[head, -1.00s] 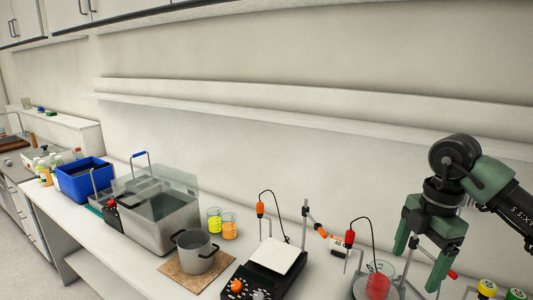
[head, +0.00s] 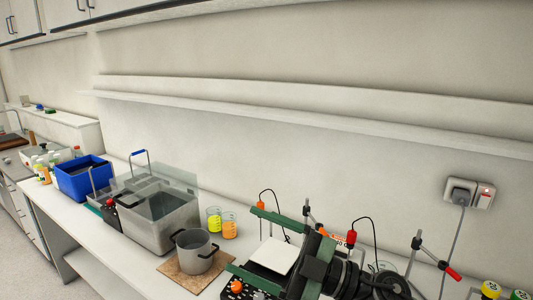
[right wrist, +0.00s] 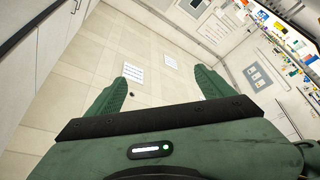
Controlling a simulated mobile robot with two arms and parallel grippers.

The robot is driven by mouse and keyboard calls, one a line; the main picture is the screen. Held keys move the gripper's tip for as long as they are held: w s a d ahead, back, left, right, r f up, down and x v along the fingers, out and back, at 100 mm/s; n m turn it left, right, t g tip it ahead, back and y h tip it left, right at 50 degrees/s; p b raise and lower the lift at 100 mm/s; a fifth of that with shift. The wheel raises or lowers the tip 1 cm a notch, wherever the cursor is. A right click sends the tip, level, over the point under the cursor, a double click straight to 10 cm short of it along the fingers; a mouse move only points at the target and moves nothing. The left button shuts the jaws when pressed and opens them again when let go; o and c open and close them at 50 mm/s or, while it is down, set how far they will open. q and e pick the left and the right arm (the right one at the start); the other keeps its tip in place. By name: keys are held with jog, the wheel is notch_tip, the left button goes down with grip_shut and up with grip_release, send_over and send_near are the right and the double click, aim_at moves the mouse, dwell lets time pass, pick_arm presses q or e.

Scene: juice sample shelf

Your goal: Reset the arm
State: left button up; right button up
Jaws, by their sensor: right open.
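My right gripper (head: 242,238) has green fingers spread apart and pointing left in the head view. Nothing is between them. It is low over the bench in front of the hotplate stirrer with the white top (head: 274,256), and it partly covers it. In the right wrist view the open fingers (right wrist: 160,88) frame only pale floor tiles and the far room. My left gripper is in neither view.
A grey pot (head: 196,256) stands on a brown mat left of my gripper. Yellow and orange beakers (head: 214,222) (head: 230,228) stand behind it. A metal bath (head: 165,228) and blue crate (head: 70,183) are further left. A wall socket (head: 470,193) is at right.

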jog(key=w+d+f+m+t+h, duration=0.3)
jog(key=w+d+m+t+h, duration=0.2)
jog(key=d+m+t+h, duration=0.7)
jog(key=s+d+f+m+h, duration=0.1)
jog(key=d+f+m+h, duration=0.15)
jog(key=f, duration=0.25)
jog(key=s+d+f+m+g+h, duration=0.1)
jog(key=d+f+m+h, duration=0.1)
jog(key=f+m, duration=0.25)
jog(key=d+f+m+h, duration=0.3)
jog(key=f, duration=0.3)
jog(key=s+d+f+g, duration=0.2)
jog(key=s+f+g, duration=0.5)
jog(key=s+f, duration=0.45)
jog(key=s+d+f+g, duration=0.1)
jog(key=s+f+g, duration=0.6)
jog(key=s, duration=0.8)
notch_tip(320, 180, down, 31)
jog(key=b, duration=0.5)
jog(key=s+d+f+b, duration=0.1)
jog(key=s+f+b, duration=0.1)
jog(key=s+f, duration=0.7)
jog(key=s+d+f+g+h+b, duration=0.1)
jog(key=s+d+f+b, duration=0.1)
jog(key=s+f, duration=0.7)
notch_tip(320, 180, down, 4)
jog(key=shift+f+g+b, duration=0.15)
jog(key=shift+g+b, duration=0.15)
jog(key=shift+b, duration=0.2)
